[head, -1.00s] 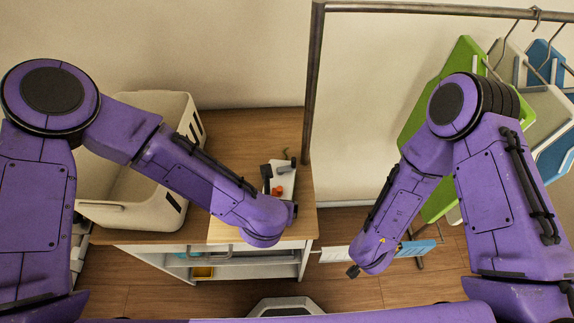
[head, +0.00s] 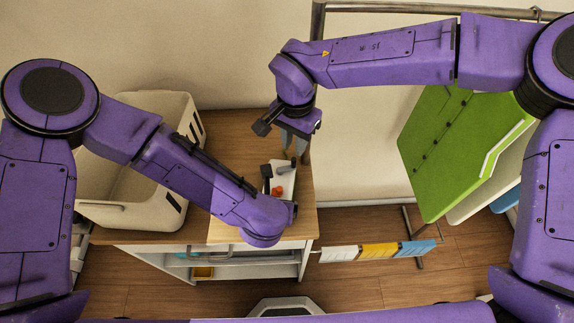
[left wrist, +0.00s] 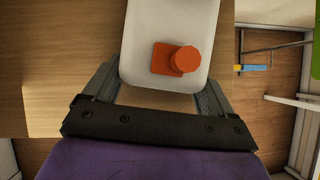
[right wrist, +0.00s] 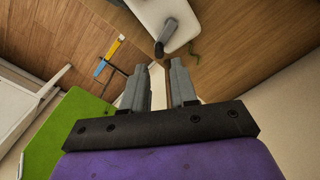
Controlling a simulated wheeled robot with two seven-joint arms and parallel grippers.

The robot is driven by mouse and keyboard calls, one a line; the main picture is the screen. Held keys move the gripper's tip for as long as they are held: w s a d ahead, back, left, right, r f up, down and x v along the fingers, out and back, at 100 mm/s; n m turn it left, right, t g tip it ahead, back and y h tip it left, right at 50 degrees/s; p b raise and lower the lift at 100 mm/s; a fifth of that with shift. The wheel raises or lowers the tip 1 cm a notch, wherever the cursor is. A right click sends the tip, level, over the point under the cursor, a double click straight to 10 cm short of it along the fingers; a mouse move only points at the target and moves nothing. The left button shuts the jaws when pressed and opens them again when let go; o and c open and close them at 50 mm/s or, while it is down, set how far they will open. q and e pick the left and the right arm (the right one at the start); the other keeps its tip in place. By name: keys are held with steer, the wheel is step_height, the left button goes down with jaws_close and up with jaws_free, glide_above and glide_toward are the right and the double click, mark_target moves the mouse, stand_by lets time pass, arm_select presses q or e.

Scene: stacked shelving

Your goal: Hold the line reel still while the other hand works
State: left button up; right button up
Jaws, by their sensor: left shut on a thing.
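The line reel appears to be the white rounded body (head: 284,186) at the wooden top's right end, with an orange knob (head: 277,191) and dark grey parts. My left gripper (left wrist: 158,92) is shut on the white body (left wrist: 168,22), one finger along each side; the orange knob (left wrist: 183,60) faces up between them. In the head view my left wrist hides these fingers. My right gripper (head: 296,136) is above the reel's far end, fingers down. In the right wrist view its fingers (right wrist: 166,66) are apart and empty, short of a grey peg (right wrist: 160,48) and a thin green strand (right wrist: 194,50).
A white bin (head: 130,207) stands left on the wooden top (head: 225,125). A metal rail post (head: 315,60) rises close behind my right gripper. Green and white panels (head: 450,150) hang at right. A low rack with coloured pieces (head: 380,250) stands on the floor.

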steer(key=shift+f, duration=2.4)
steer(key=shift+c, duration=0.3)
jaws_close()
steer(key=n, duration=0.2)
steer(key=w+n, duration=0.1)
steer(key=n, duration=0.1)
steer(key=shift+w+a, duration=0.1)
steer(key=shift+a, duration=0.15)
steer(key=n, duration=0.3)
steer(key=shift+w+a, duration=0.3)
steer(key=shift+w+a+n, duration=0.1)
steer(key=shift+w+n, duration=0.05)
steer(key=shift+n, duration=0.35)
